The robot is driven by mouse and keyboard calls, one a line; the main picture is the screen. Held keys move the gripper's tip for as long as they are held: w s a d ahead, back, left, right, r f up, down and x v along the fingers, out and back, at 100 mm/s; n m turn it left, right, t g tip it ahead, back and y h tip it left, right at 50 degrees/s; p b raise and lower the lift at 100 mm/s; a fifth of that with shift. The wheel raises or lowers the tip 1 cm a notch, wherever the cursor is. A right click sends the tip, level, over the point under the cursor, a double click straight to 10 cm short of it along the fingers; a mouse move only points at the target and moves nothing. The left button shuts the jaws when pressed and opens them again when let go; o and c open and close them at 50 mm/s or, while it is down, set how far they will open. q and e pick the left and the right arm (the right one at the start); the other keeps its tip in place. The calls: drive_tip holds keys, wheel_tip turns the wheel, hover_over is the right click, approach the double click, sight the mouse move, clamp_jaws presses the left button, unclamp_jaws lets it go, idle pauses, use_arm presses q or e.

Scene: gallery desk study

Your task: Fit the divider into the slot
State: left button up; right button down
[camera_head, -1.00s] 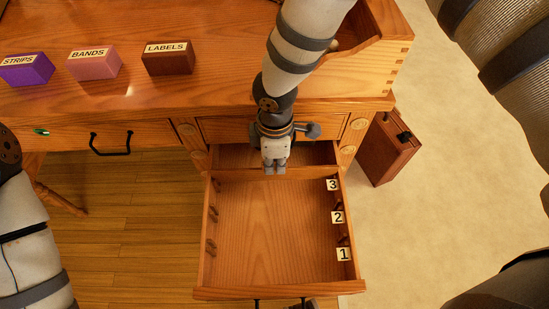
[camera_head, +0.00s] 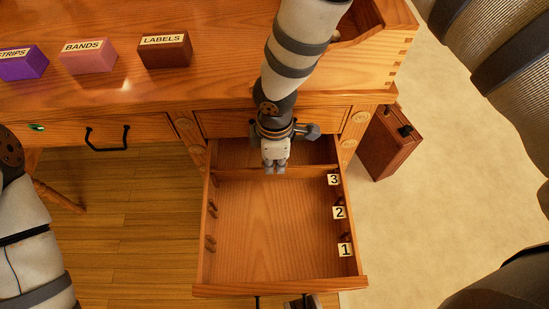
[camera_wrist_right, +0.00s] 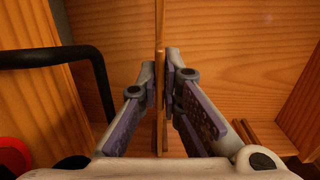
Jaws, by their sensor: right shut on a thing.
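My right gripper (camera_head: 275,170) points down into the back of the open drawer (camera_head: 278,290). It is shut on the divider (camera_head: 310,170), a thin wooden board that spans the drawer from side to side. In the right wrist view, the divider's thin edge (camera_wrist_right: 160,70) runs between the two fingers (camera_wrist_right: 161,105). Slot labels 3 (camera_head: 333,179), 2 (camera_head: 339,212) and 1 (camera_head: 345,250) line the drawer's right wall. The divider is close to label 3, on its far side. I cannot tell whether its ends are in the slot. My left gripper is out of view.
The STRIPS (camera_head: 22,64), BANDS (camera_head: 88,57) and LABELS (camera_head: 165,50) blocks stand on the desk top at left. A brown case (camera_head: 388,145) stands on the floor right of the desk. The drawer floor in front of the divider is clear.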

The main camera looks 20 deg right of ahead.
drive_tip(key=shift+f+b, duration=0.3)
drive_tip(key=shift+f, duration=0.6)
drive_tip(key=c, duration=1.7)
unclamp_jaws()
drive_tip(key=shift+r, duration=0.1)
drive_tip(key=shift+w+r, duration=0.15)
drive_tip(key=shift+w, duration=0.05)
drive_tip(key=r, duration=1)
drive_tip(key=shift+s+r, duration=0.2)
drive_tip(key=shift+r, duration=0.15)
drive_tip(key=shift+s+r, duration=0.1)
drive_tip(key=shift+r, duration=0.35)
